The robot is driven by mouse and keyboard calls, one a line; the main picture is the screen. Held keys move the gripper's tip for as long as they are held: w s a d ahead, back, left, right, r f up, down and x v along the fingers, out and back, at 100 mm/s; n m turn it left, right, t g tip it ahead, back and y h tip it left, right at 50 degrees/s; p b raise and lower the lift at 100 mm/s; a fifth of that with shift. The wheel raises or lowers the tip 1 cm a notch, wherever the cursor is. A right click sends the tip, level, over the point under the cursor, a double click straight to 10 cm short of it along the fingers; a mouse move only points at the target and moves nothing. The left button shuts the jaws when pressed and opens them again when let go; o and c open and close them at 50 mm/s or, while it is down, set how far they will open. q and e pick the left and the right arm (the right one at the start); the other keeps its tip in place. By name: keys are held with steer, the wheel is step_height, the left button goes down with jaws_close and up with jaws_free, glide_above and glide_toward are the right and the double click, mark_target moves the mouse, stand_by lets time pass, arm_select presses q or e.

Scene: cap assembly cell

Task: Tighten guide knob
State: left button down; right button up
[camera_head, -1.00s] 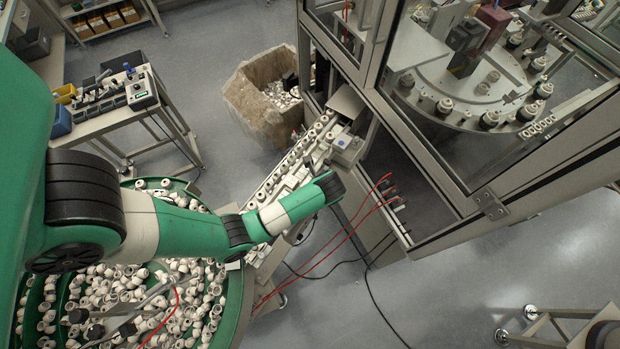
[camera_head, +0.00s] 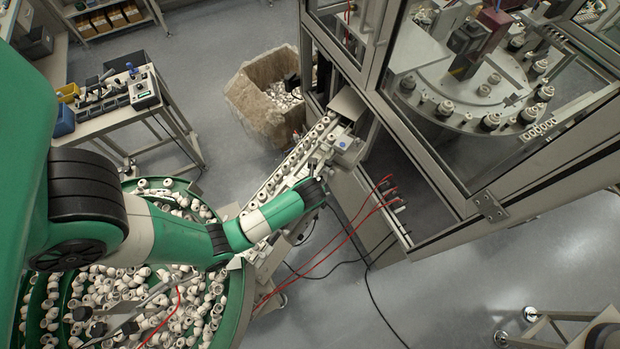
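A small blue knob (camera_head: 342,143) sits at the upper end of the feed rail (camera_head: 290,165), beside the machine's opening. I cannot tell for sure that it is the guide knob. My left arm reaches in from the left over the green bowl, and its wrist end is over the rail. My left gripper (camera_head: 321,168) is mostly hidden by the wrist. Only small dark parts show past it, below and left of the blue knob and seemingly apart from it. Its finger opening cannot be made out. My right gripper is not in view.
The green bowl (camera_head: 240,305) holds many white caps. The glass-walled machine (camera_head: 485,205) stands at the right. Red hoses (camera_head: 340,243) and a black cable hang below the rail. A bin (camera_head: 250,105) and a tool cart (camera_head: 110,120) stand behind. Floor at lower right is mostly clear.

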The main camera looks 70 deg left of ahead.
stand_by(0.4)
arm_select(q)
steer(key=shift+c, duration=2.3)
jaws_free()
